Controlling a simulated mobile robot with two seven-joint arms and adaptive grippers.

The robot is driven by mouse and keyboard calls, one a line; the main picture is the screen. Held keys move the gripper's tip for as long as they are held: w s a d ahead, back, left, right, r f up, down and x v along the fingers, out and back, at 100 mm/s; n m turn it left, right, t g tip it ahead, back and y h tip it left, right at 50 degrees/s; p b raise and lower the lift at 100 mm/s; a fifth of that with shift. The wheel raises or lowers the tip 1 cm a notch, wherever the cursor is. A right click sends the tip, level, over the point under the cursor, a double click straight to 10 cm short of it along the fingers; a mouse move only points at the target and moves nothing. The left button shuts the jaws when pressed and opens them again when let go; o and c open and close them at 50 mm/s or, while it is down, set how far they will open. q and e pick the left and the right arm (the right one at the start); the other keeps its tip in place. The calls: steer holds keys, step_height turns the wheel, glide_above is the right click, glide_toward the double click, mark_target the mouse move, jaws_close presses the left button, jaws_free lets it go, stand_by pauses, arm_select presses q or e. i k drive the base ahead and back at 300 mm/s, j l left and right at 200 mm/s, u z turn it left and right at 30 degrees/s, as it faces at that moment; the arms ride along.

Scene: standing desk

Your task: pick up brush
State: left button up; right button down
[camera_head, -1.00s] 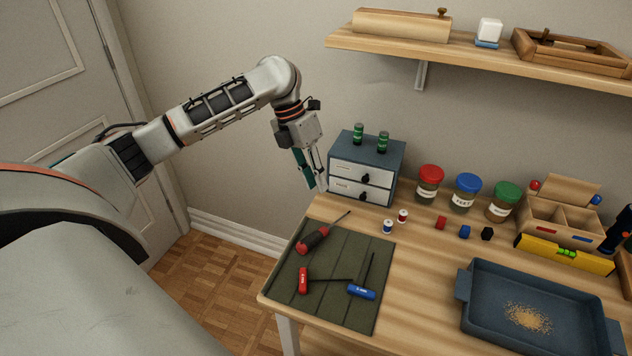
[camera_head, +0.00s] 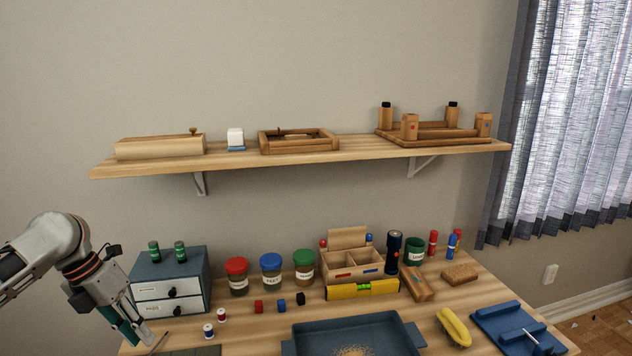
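No object is plainly a brush at this size. A curved yellow piece (camera_head: 453,327) with a paler edge lies on the desk at the lower right, beside the blue tray, and could be the brush; I cannot tell for sure. My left gripper (camera_head: 140,338) is at the lower left, in front of the grey drawer box, far from the yellow piece. Its fingers look apart with nothing between them. My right gripper is not in view.
The blue tray (camera_head: 300,340) holds sawdust. Behind it stand lidded jars (camera_head: 271,273), a wooden organizer (camera_head: 340,282) and a yellow level (camera_head: 362,289). A brown block (camera_head: 460,274) and a blue rack (camera_head: 495,326) are at right. A shelf (camera_head: 240,160) hangs above.

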mark_target(460, 333)
steer(key=k+l, duration=0.15)
steer(key=l, duration=0.2)
steer(key=k+l, duration=0.15)
steer(key=l, duration=0.25)
steer(key=k+l, duration=0.15)
steer(key=l, duration=0.2)
steer(key=k+l, duration=0.15)
steer(key=l, duration=0.25)
